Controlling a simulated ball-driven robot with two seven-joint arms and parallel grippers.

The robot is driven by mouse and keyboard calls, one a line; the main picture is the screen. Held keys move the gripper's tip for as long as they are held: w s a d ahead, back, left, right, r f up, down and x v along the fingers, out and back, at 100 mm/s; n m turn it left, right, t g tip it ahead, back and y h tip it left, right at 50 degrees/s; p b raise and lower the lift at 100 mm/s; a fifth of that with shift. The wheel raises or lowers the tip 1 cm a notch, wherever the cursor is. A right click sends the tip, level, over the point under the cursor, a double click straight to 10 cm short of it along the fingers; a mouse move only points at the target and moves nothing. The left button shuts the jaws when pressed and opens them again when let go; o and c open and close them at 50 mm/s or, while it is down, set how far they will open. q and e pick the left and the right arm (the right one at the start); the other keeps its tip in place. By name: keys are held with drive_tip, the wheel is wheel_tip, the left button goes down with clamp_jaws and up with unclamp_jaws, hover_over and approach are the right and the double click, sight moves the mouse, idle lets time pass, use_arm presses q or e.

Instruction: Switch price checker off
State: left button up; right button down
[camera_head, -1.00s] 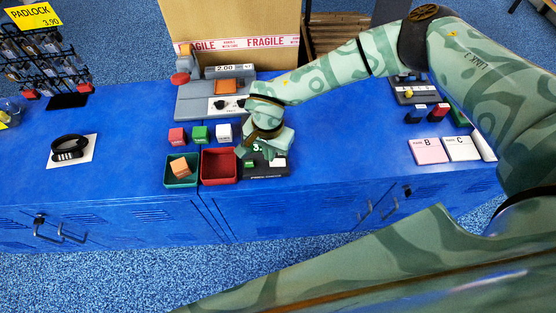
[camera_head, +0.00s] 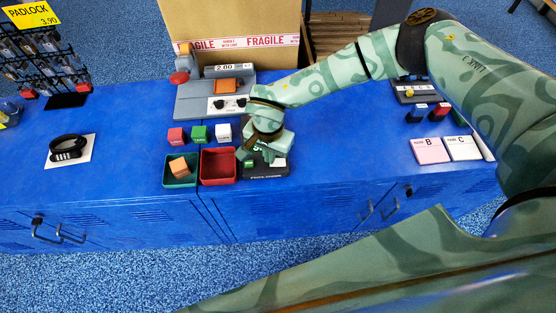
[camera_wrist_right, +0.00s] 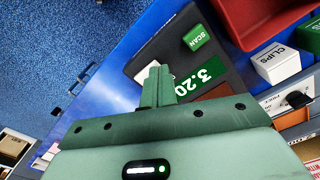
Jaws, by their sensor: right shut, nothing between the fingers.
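The price checker (camera_head: 265,171) is a black device on the blue counter, just right of the red tray. In the right wrist view its green display (camera_wrist_right: 207,75) reads 3.20, and a green SCAN button (camera_wrist_right: 197,38) is beside it. A white key or switch (camera_wrist_right: 147,73) is partly hidden behind my fingers; it also shows on the device's right side in the head view (camera_head: 279,162). My right gripper (camera_wrist_right: 157,72) is shut and empty over the device, fingertips at the white part. I cannot tell whether they touch it. My left gripper is not in view.
A red tray (camera_head: 203,183) and a green tray (camera_head: 170,183) holding an orange block stand left of the checker. Small cartons (camera_head: 200,133) and a grey scale (camera_head: 192,100) are behind. The counter to the right is clear up to cards B and C.

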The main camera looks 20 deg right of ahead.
drive_tip(key=shift+f, duration=0.45)
wheel_tip(320, 180, up, 7)
drive_tip(key=p, duration=0.5)
drive_tip(key=shift+r, duration=0.1)
idle(0.5)
